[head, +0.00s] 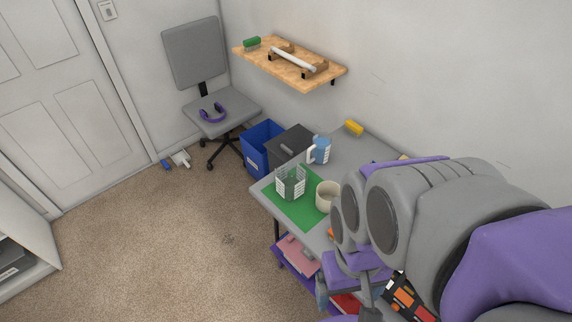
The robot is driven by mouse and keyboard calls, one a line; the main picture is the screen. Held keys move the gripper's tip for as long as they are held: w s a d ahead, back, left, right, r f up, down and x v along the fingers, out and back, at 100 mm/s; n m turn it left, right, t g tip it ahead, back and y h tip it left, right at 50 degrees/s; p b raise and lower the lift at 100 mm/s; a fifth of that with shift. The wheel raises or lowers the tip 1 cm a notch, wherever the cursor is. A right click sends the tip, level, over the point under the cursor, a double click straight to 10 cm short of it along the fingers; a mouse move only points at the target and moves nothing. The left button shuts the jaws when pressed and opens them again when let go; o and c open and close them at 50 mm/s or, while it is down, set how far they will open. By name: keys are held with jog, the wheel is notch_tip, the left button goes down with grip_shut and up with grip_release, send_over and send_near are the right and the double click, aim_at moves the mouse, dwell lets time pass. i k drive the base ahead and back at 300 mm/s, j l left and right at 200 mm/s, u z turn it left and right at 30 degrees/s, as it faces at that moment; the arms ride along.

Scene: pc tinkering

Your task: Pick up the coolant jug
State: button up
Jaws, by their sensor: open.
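The coolant jug appears to be the small translucent blue jug with a white handle (319,151). It stands upright on the grey workbench (345,146), near its far left end, behind the white basket. Nothing is touching it that I can see. My grey and purple arm fills the lower right of the head view, in front of the near part of the bench and well apart from the jug. I cannot make out my gripper's fingers in this view.
A white mesh basket (291,183) and a cream round container (327,196) stand on a green mat (286,207) in front of the jug. A yellow object (354,128) lies behind it by the wall. A blue bin (258,150) and a chair (222,115) stand left. Carpet is open.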

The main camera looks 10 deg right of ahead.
aim_at(322, 142)
jog(key=i+j+z, duration=0.1)
jog(key=z, duration=0.6)
jog(key=i+j+z, duration=0.2)
jog(key=j, duration=0.15)
jog(key=i+j+z, duration=0.2)
jog(key=j, duration=0.15)
jog(key=j+z, duration=0.2)
jog(key=j, duration=0.15)
jog(key=i+j+z, duration=0.2)
jog(key=j, duration=1.1)
jog(key=i+z, duration=0.05)
jog(key=i, duration=0.05)
